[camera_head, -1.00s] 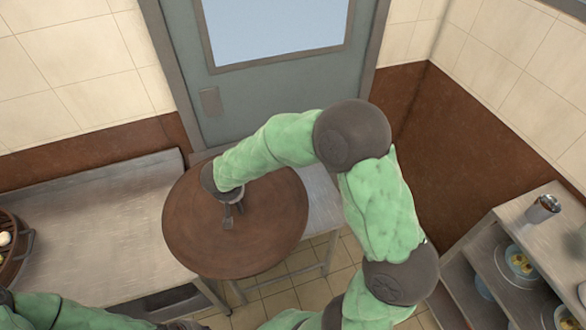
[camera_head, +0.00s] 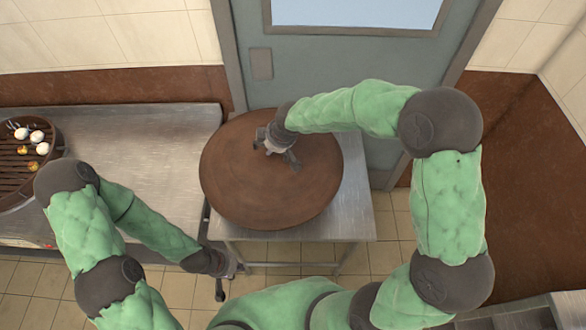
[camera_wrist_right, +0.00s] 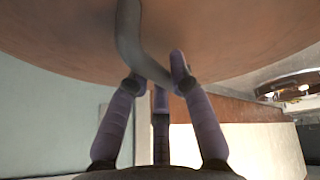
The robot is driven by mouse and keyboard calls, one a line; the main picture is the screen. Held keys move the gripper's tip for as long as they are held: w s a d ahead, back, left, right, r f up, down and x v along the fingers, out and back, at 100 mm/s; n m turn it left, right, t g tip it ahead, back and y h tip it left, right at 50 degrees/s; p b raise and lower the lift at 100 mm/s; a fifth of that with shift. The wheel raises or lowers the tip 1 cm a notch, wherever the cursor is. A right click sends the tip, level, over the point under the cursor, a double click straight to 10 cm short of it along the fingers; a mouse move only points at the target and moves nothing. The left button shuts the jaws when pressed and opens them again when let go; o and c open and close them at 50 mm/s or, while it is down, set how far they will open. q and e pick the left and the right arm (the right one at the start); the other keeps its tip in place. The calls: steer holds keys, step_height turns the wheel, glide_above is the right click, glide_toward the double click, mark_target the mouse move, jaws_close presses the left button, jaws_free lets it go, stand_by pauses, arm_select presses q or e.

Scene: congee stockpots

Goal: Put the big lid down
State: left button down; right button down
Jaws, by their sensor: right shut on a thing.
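The big lid (camera_head: 235,185) is a wide, round brown disc in the head view. It is over the small steel table, and I cannot tell whether it touches the top. My right gripper (camera_head: 280,150) is at the lid's upper middle, shut on its handle. In the right wrist view the fingers (camera_wrist_right: 158,85) close around the grey curved handle (camera_wrist_right: 130,40) against the brown lid. My left gripper (camera_head: 230,280) is low in front of the counter's right end, left of the small table, with its fingers apart and empty.
The small steel table (camera_head: 358,215) stands before a grey door (camera_head: 350,65). A long steel counter (camera_head: 160,140) is to its left, bearing a round slatted brown container (camera_head: 15,170) with white and yellow pieces. A brown-panelled wall (camera_head: 525,180) bounds the right.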

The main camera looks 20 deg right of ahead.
mark_target(261, 144)
steer(key=a+n, duration=0.1)
steer(key=w+a+n+b, duration=0.1)
steer(key=w+a+n+y, duration=0.1)
steer(key=shift+w+f+g+b, duration=0.15)
steer(key=shift+f+g+b, duration=0.15)
steer(key=shift+w+a+n+g+y+b, duration=0.3)
steer(key=shift+w+a+n+y+b, duration=0.15)
steer(key=shift+w+a+n, duration=0.4)
steer(key=shift+n, duration=0.25)
steer(key=d+f, duration=0.1)
steer(key=d, duration=0.1)
steer(key=w+d+f+b, duration=0.1)
steer(key=d, duration=0.2)
steer(key=d+f+b, duration=0.1)
steer(key=d+f, duration=0.1)
steer(key=d, duration=0.1)
steer(key=shift+w+d, duration=0.2)
steer(key=d+f, duration=0.1)
steer(key=d+f+b, duration=0.1)
steer(key=d+f, duration=0.1)
steer(key=w+d+f, duration=0.1)
steer(key=f, duration=0.1)
steer(key=shift+d+b, duration=0.25)
steer(key=shift+b, duration=0.15)
steer(key=shift+d+f, duration=0.3)
steer(key=shift+f, duration=0.1)
step_height(261, 144, down, 3)
steer(key=shift+d+f+b, duration=0.1)
steer(key=shift+b, duration=0.75)
